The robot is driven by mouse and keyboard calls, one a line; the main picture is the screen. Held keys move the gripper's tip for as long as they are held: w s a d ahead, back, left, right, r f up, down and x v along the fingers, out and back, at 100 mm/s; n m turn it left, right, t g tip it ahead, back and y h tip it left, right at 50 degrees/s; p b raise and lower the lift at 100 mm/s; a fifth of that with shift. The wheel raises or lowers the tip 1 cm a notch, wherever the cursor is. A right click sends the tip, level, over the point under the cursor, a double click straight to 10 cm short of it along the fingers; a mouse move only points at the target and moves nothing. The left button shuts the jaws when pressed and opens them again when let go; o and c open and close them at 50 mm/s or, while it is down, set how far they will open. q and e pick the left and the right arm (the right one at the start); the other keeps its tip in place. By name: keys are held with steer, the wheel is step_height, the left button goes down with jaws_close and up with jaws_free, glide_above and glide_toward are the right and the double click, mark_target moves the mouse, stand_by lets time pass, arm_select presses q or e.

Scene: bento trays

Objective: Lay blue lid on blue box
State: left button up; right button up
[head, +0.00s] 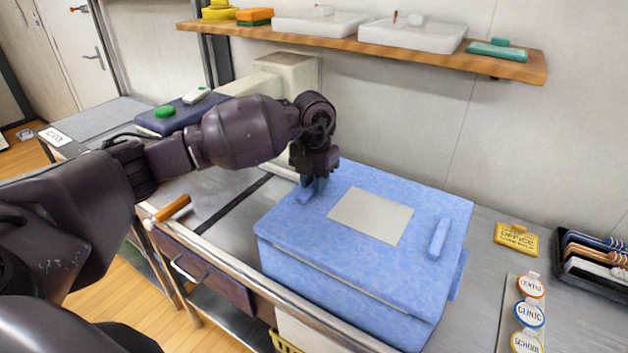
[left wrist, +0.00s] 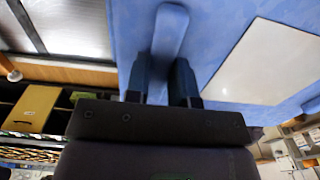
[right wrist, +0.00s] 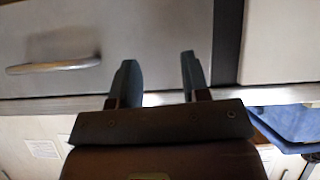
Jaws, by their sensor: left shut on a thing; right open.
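The blue lid (head: 310,223), with a pale label on top and a raised grip near each end, lies over the blue box (head: 340,301) on the metal counter. A thin seam shows between them along the front; I cannot tell whether the lid is fully seated. My left gripper (head: 312,188) is shut on the lid's left grip, which also shows between the fingers in the left wrist view (left wrist: 168,35). The lid's right grip (head: 439,237) is free. My right gripper (right wrist: 157,60) is open and empty in the right wrist view, before a pale drawer front.
A wooden shelf (head: 350,47) with clear containers hangs on the wall behind. Right of the box lie a yellow sign (head: 516,239), round labels (head: 530,314) and a black tray (head: 567,272). A wooden-handled tool (head: 173,208) lies at the counter's left front edge.

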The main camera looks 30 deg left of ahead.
arm_select(q)
steer(key=o, duration=0.8)
steer(key=shift+o, duration=1)
arm_select(e)
steer(key=shift+w+a+r, duration=0.1)
steer(key=shift+w+r, duration=0.15)
steer(key=shift+w, duration=0.2)
arm_select(q)
steer(key=o, duration=0.5)
steer(key=shift+c, duration=0.2)
arm_select(e)
steer(key=shift+s+f, duration=0.1)
steer(key=shift+s, duration=0.1)
arm_select(q)
steer(key=shift+r, duration=0.1)
arm_select(e)
steer(key=shift+s, duration=0.15)
